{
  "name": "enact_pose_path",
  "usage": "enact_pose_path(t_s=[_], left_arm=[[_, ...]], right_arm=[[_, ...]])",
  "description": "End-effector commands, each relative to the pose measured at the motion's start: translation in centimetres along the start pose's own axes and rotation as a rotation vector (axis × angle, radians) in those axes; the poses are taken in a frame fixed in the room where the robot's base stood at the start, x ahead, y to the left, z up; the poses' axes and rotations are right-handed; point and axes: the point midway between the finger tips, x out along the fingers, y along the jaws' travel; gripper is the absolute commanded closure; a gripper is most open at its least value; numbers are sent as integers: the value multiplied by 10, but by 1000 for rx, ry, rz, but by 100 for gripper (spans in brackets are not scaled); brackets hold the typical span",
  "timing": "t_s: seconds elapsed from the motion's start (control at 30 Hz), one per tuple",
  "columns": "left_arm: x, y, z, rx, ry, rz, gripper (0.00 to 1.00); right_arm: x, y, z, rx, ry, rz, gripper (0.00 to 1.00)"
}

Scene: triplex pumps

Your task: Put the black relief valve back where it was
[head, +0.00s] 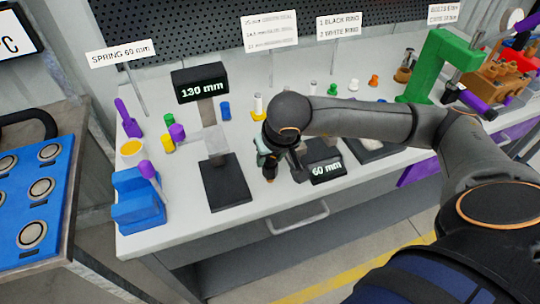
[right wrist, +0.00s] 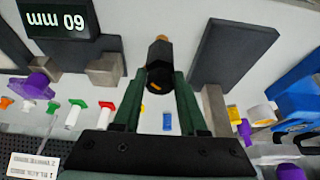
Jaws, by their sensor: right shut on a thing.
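My right gripper (head: 270,165) hangs over the white bench, between the 130 mm stand and the 60 mm stand. It is shut on the black relief valve, a dark body with a brass-coloured tip. In the right wrist view the black relief valve (right wrist: 159,70) sits between the green fingers of the right gripper (right wrist: 158,88), its brass tip pointing away from the gripper. My left gripper is not in view.
The 130 mm stand (head: 225,180) is left of the gripper; the 60 mm stand (head: 325,170) is close on its right. A blue holder (head: 135,208) stands at the bench's left end. Small coloured parts line the back. A green frame (head: 437,60) and orange-brown pump (head: 503,76) stand right.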

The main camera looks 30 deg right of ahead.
Motion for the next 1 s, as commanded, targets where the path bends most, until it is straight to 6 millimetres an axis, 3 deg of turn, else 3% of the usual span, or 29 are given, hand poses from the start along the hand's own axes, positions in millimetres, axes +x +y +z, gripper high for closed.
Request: enact_pose_path(t_s=[0.43, 0.47, 0.5, 0.7, 1.0], left_arm=[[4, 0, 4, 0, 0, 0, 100], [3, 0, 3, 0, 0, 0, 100], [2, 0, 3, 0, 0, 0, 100], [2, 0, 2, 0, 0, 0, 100], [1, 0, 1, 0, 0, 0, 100]], right_arm=[[7, -1, 2, 1, 2, -1, 100], [6, 0, 2, 1, 1, -1, 56], [6, 0, 2, 1, 1, -1, 52], [6, 0, 2, 1, 0, 0, 29], [4, 0, 2, 1, 0, 0, 29]])
